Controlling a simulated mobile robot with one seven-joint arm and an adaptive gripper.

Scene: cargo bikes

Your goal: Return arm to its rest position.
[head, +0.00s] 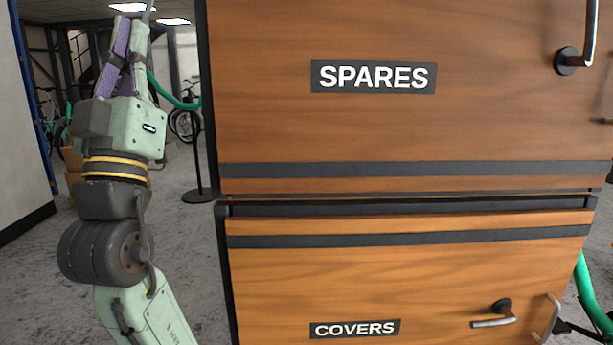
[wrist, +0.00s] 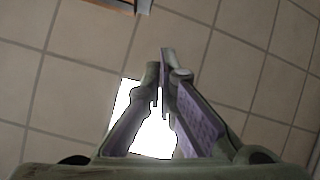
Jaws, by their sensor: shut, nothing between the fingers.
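My gripper (head: 147,14) points up at the upper left of the head view, left of the wooden cabinet. Its fingers are shut and empty, with purple pads on their inner sides. My arm rises from the bottom left, bent at its dark joints, and appears apart from the cabinet. In the wrist view the fingers (wrist: 164,62) come together at their tips, against a tiled surface and a bright white patch.
The wooden cabinet fills the middle and right, with a SPARES front (head: 400,130) above a COVERS front (head: 400,280). Metal handles (head: 494,318) stick out at right. A dark post (head: 197,150) with a green rope stands behind my arm. Grey floor (head: 190,240) shows between arm and cabinet.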

